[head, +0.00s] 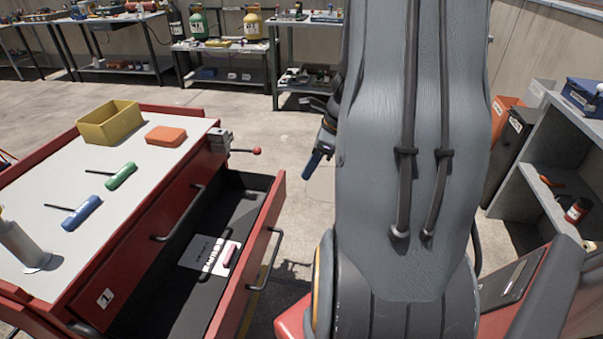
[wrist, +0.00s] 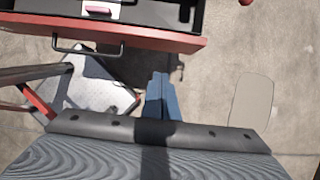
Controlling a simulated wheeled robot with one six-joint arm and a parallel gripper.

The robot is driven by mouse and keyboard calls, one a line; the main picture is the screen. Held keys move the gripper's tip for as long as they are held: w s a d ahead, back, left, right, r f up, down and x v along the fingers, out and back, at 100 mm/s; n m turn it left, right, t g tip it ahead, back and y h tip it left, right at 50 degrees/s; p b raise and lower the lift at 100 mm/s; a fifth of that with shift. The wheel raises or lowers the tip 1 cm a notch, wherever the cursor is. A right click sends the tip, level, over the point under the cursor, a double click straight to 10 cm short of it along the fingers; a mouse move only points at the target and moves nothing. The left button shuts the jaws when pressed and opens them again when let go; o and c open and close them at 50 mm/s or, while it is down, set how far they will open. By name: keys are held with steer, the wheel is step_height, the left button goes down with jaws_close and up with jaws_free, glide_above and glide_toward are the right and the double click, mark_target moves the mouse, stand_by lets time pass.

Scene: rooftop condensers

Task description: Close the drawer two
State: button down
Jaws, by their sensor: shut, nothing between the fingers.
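The open drawer (head: 255,240) is pulled out of the red cabinet (head: 170,215), below the drawer front marked 1. Its own number is not visible. It has a red front with a dark bar handle (head: 269,262) and a black inside. In the wrist view the drawer front (wrist: 150,38) crosses the top, with its handle (wrist: 90,50) at the left. My gripper (head: 312,170) is to the right of the drawer, in front of its face and apart from it. Its blue fingers (wrist: 162,98) are together and empty. My arm hides part of the head view.
A white card with a pink piece (head: 231,254) lies in the drawer. The cabinet top holds a yellow bin (head: 109,122), an orange box (head: 166,136) and screwdrivers (head: 82,212). A red-knobbed lever (head: 257,151) juts from the cabinet corner. Shelves (head: 548,165) stand at right.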

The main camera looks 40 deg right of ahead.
steer(key=w+a+f, duration=0.4)
steer(key=w+f, duration=0.1)
steer(key=f, duration=0.2)
steer(key=shift+w+a+f+b, duration=0.2)
steer(key=shift+w+f+b, duration=0.05)
steer(key=shift+b, duration=0.1)
